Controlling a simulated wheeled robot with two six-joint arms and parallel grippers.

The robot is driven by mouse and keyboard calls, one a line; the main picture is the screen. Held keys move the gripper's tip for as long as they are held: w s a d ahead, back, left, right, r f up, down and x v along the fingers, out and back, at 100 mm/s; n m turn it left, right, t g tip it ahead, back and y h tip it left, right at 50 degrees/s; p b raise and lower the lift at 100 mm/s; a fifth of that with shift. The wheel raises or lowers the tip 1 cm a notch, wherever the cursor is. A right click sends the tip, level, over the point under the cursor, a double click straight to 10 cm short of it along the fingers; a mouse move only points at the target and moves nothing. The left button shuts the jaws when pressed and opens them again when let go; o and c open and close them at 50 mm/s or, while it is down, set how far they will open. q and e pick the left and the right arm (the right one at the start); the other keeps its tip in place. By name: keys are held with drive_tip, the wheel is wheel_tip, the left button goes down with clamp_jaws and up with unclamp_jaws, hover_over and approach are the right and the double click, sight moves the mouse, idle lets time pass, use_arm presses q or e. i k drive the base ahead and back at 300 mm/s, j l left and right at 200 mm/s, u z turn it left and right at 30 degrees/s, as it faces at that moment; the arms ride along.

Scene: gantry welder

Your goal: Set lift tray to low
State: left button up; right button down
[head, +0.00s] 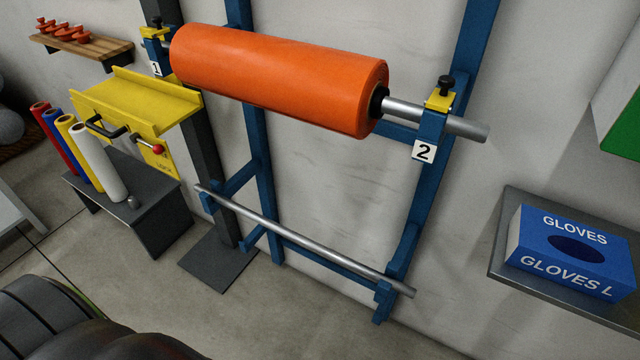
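The yellow lift tray (155,101) is on the left, mounted at a dark grey upright column (205,165). It is a channel with raised edges, and its top sits a little below the left end of the orange roll (275,78). A black crank handle (104,129) and a lever with a red knob (157,149) are on the yellow plate below the tray. Neither of my grippers is in view.
The orange roll hangs on a steel bar across blue posts marked 1 and 2 (424,151). A lower bare bar (300,240) crosses beneath. Several coloured rolls stand on a dark bench (150,205). A gloves box (570,250) sits on a shelf at right.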

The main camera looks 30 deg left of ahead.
sight(131, 101)
drive_tip(key=u, duration=2)
